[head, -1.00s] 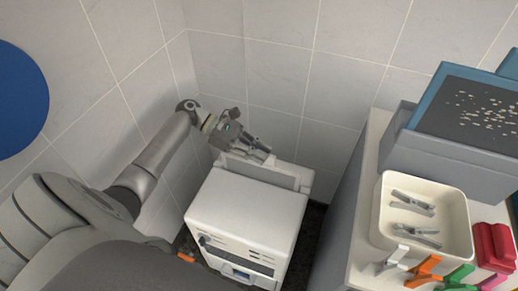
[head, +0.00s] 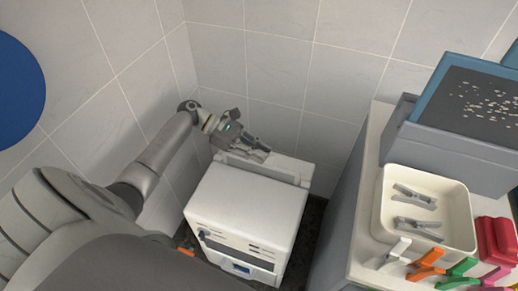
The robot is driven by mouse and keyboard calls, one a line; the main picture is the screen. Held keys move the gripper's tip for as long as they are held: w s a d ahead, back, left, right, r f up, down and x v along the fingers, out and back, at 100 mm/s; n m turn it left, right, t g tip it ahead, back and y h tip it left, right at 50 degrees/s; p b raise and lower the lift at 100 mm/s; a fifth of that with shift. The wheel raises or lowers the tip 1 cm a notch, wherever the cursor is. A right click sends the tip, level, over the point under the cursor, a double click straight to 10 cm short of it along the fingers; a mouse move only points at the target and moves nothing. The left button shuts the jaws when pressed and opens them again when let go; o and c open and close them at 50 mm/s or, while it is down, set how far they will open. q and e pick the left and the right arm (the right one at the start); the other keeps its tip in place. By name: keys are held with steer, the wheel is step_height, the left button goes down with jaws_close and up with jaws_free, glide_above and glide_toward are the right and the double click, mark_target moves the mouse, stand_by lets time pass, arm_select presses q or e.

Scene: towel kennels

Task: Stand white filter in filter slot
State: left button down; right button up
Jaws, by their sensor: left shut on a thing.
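A white boxy machine (head: 245,208) stands on the floor against the tiled wall. A raised pale slot frame (head: 304,180) runs along its back edge. My left gripper (head: 262,152) is over that back edge, fingers pointing right and slightly down, shut on the white filter (head: 280,163). The filter is a flat, pale piece lying along the slot. The fingers hide part of it, and I cannot tell how deep it sits. My right gripper is out of view.
On the right, a counter holds a cream tray (head: 431,247) with grey clothespins, several coloured clothespins, a red object (head: 497,240) and a grey-blue bin (head: 445,155). A dark gap separates the counter from the machine. The wall is close behind my left gripper.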

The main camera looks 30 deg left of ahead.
mark_target(269, 164)
arm_select(q)
steer(key=shift+f+b, duration=0.3)
steer(key=shift+f, duration=0.65)
steer(key=shift+f+b, duration=0.3)
steer(key=shift+f, duration=0.3)
steer(key=shift+f+b, duration=0.4)
steer(key=shift+f, duration=0.65)
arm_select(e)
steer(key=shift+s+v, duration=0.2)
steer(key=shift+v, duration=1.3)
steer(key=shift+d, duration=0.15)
arm_select(q)
steer(key=c, duration=1.5)
jaws_free()
steer(key=shift+o, duration=0.2)
steer(key=v, duration=0.7)
steer(key=shift+s+a+r, duration=0.1)
steer(key=shift+a, duration=0.15)
